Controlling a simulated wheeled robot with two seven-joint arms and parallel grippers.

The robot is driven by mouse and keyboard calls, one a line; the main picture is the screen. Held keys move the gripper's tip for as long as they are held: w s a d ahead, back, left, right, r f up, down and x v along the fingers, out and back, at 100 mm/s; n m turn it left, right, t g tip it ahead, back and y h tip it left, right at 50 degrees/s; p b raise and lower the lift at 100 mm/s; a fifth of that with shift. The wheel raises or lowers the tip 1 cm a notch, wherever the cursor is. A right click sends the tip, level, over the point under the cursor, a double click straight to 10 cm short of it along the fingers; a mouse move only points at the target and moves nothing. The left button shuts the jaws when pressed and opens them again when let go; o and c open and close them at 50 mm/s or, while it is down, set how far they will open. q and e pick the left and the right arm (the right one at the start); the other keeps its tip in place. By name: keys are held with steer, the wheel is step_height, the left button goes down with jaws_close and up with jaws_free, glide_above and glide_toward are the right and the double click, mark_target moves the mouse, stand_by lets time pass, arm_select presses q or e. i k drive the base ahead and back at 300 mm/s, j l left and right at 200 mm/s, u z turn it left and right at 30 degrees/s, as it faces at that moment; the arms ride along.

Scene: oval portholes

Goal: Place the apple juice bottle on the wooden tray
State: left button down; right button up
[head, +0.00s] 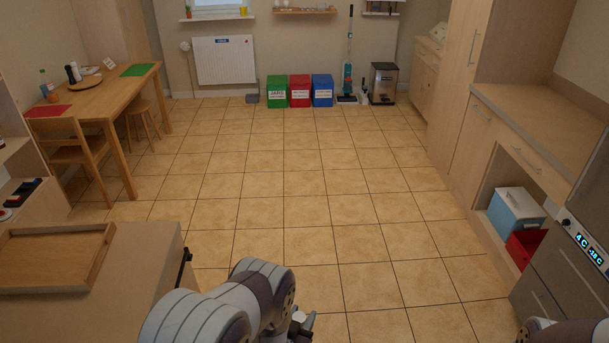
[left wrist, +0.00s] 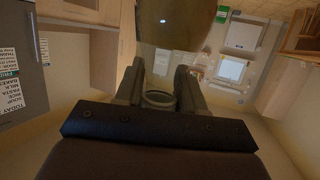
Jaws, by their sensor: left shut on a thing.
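The wooden tray (head: 55,257) lies on the counter at the lower left of the head view, and its visible inside is empty. My left gripper (head: 300,325) shows only in part at the bottom edge of the head view, low and to the right of the tray. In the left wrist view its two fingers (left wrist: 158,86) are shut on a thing. A brownish amber shape, likely the apple juice bottle (left wrist: 175,25), shows just beyond the fingertips; its label and outline are unclear. The bottle is hidden in the head view. My right gripper is out of view.
The counter's bare top (head: 125,270) lies right of the tray, with a dark handle (head: 184,268) on its side. Open tiled floor fills the middle. A dining table (head: 110,88) and chair (head: 72,155) stand left; cabinets and a worktop (head: 545,120) stand right.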

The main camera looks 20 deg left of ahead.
mark_target(66, 258)
steer(key=i+j+u, duration=0.1)
steer(key=i+u, duration=0.3)
steer(key=i, duration=1.15)
steer(key=i+u, duration=0.15)
steer(key=u, duration=0.25)
steer(key=i+l+u, duration=0.1)
steer(key=u, duration=0.35)
steer(key=i+l+u, duration=0.15)
steer(key=u, duration=0.25)
steer(key=i+l+u, duration=0.1)
steer(key=u, duration=0.35)
steer(key=i+l+u, duration=0.1)
steer(key=l+u, duration=0.15)
steer(key=u, duration=0.15)
steer(key=l+u, duration=0.2)
steer(key=u, duration=0.2)
